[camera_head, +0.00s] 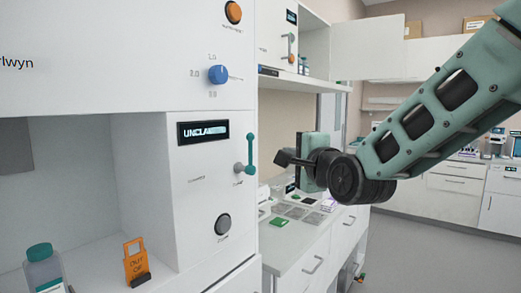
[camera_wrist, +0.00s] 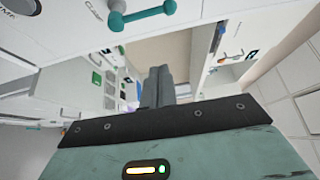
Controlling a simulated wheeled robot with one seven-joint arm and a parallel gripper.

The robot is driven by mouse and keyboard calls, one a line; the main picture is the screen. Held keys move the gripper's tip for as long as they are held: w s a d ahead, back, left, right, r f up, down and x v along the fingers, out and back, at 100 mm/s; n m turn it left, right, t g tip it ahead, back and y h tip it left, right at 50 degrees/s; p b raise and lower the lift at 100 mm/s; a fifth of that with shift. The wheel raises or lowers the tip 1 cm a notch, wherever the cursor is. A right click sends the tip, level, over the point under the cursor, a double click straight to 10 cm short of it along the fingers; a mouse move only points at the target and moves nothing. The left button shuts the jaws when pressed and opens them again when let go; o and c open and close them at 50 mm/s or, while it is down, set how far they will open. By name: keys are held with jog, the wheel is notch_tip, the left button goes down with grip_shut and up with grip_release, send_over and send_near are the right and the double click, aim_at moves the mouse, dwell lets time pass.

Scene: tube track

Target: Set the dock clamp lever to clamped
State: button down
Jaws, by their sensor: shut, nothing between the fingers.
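The dock clamp lever (camera_head: 251,152) is a teal bar on a grey pivot, on the white machine's front panel. Its bar points up in the head view. It also shows at the top of the wrist view (camera_wrist: 143,16). The dark display (camera_head: 203,132) above it reads "UNCLA…", with the rest hard to read. My gripper (camera_head: 284,158) is to the right of the lever, apart from it, with its fingers pointing left toward the panel. In the wrist view the dark fingers (camera_wrist: 157,86) are together with nothing between them, below the lever.
A blue knob (camera_head: 218,74) and an orange button (camera_head: 233,12) are higher on the machine, a grey round button (camera_head: 222,224) lower. An orange tag (camera_head: 137,261) and a capped bottle (camera_head: 43,268) stand in the left bay. A counter (camera_head: 300,250) with small items is behind my gripper.

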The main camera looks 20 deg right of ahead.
aim_at(250, 153)
dwell(0.3)
jog(key=w+a+p, duration=0.4)
jog(key=w+p, duration=0.2)
jog(key=w, duration=0.2)
jog(key=shift+a, duration=0.35)
jog(key=shift+w+f+b, duration=0.15)
jog(key=shift+f+b, duration=0.05)
jog(key=shift+b, duration=0.25)
jog(key=shift+a+r+n+b, duration=0.1)
jog(key=shift+a+n+b, duration=0.05)
jog(key=shift+n+b, duration=0.15)
